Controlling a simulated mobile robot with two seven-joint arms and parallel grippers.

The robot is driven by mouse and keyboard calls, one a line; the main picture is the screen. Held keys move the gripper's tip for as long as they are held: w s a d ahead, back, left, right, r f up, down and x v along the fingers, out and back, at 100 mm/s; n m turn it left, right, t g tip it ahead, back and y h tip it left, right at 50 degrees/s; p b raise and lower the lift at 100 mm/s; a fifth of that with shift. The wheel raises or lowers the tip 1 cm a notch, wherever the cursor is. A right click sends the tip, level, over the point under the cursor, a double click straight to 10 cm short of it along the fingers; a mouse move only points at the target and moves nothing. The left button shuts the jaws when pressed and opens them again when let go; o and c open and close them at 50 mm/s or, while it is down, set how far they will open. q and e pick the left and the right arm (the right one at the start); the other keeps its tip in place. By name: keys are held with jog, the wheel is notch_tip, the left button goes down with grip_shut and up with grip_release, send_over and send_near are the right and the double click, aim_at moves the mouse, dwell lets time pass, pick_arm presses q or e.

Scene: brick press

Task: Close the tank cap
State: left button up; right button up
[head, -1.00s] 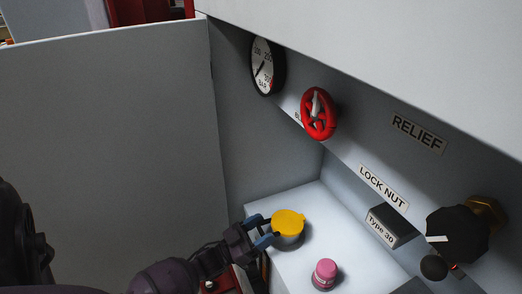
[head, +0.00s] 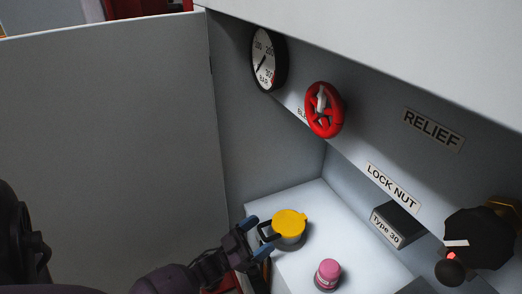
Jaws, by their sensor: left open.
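The yellow tank cap (head: 289,222) sits over a short pale filler neck on top of the white tank (head: 262,212). It appears seated flat over the neck. A dark loop handle or clip (head: 266,231) sticks out from its left side. My left gripper (head: 255,236) is just left of the cap, with blue-tipped fingers spread apart and nothing between them. It appears clear of the cap. My right gripper is not in view.
A pink cap (head: 328,272) stands nearer on the tank top. A red handwheel (head: 324,110), a gauge (head: 264,60), a black knob (head: 477,240) and a Type 30 block (head: 398,226) line the right wall. A grey panel (head: 115,150) stands at left.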

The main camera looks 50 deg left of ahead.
pick_arm(q)
jog(key=v, duration=0.9)
jog(key=shift+s, duration=0.35)
jog(key=shift+a+f, duration=0.1)
